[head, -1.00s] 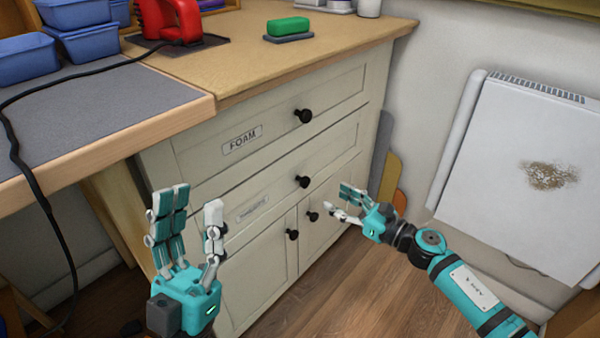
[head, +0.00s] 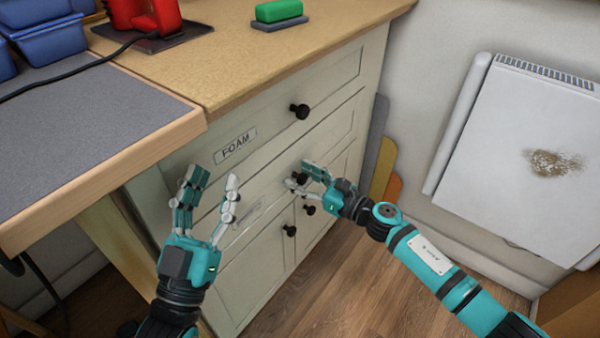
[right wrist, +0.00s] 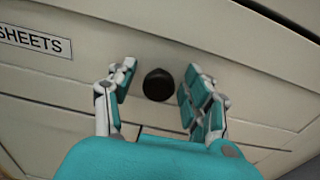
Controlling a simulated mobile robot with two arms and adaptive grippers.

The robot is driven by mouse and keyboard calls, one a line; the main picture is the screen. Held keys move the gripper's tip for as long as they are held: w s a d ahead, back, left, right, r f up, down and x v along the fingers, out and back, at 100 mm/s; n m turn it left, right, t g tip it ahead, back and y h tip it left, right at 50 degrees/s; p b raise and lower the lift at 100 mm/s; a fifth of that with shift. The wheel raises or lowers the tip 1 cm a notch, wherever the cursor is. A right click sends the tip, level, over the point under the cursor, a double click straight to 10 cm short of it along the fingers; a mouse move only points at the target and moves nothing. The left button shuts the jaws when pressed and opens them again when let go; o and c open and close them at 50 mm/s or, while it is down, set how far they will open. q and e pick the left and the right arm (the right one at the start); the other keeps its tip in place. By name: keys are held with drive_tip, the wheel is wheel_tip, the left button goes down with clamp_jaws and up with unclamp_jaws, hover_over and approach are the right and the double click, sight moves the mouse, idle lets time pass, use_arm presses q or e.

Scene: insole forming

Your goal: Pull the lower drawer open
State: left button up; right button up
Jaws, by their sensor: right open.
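The lower drawer (head: 262,200) is a cream front below the drawer labelled FOAM, and it looks shut. Its label in the right wrist view reads SHEETS (right wrist: 35,40). Its round black knob (right wrist: 158,84) sits between the spread fingers of my right gripper (right wrist: 155,92), with a gap on each side. In the head view my right gripper (head: 306,178) is at the knob and partly covers it. My left gripper (head: 208,200) is open and empty in front of the cabinet's left part.
The upper drawer's knob (head: 299,111) is above and a cupboard door knob (head: 310,210) is just below. The worktop (head: 235,60) holds a green block (head: 279,11) and a red tool (head: 145,15). A white heater (head: 530,150) stands at the right. The floor (head: 370,290) in front is clear.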

clamp_jaws()
idle(0.3)
drive_tip(key=shift+d, duration=0.1)
